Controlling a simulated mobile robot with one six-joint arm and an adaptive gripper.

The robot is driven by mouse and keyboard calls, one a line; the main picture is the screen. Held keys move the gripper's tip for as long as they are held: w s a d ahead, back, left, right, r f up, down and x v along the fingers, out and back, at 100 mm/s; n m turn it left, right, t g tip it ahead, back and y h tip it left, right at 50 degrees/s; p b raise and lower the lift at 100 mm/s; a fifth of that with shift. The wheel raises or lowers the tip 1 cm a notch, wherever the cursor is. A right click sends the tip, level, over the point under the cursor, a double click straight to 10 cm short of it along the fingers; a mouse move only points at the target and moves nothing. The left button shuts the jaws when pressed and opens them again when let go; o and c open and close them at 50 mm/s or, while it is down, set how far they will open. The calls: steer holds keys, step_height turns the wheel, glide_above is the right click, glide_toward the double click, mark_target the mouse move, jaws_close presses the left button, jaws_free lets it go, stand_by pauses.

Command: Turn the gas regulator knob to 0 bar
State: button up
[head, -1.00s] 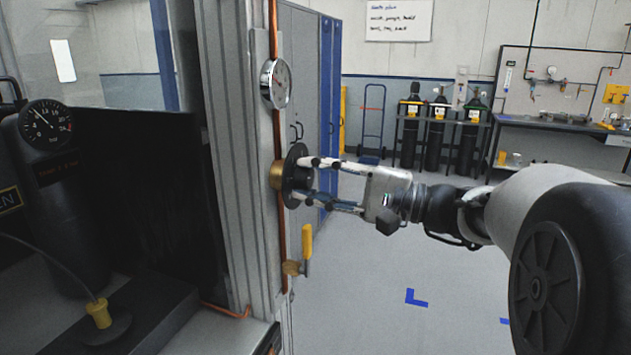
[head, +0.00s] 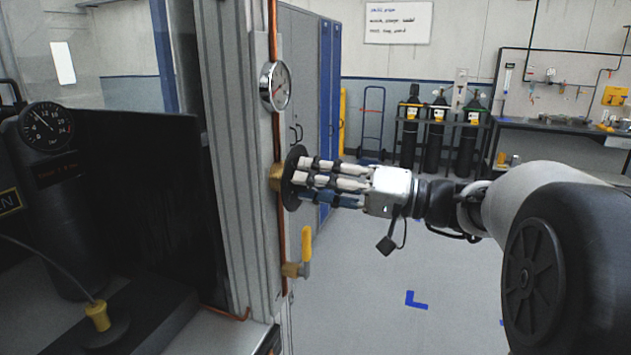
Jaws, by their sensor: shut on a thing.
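The black round regulator knob (head: 292,178) sits on a brass body (head: 275,178) on the copper pipe, fixed to the grey post. My gripper (head: 305,180) reaches in from the right with its fingers on the knob and is shut on it. The fingers hide part of the knob's face. A round silver gauge (head: 275,86) is mounted above the knob on the same pipe. It faces right and is seen at a steep angle, so I cannot read its value.
A yellow-handled valve (head: 306,247) is on the pipe just below the knob. A dark cylinder with a black gauge (head: 45,126) stands behind glass at left. Gas cylinders (head: 437,125) stand in a rack at the back. The floor at right is clear.

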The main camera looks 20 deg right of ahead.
steer(key=shift+n, duration=0.7)
steer(key=o, duration=1.1)
steer(key=shift+c, duration=0.2)
steer(key=v, duration=1.2)
steer(key=shift+w, duration=0.1)
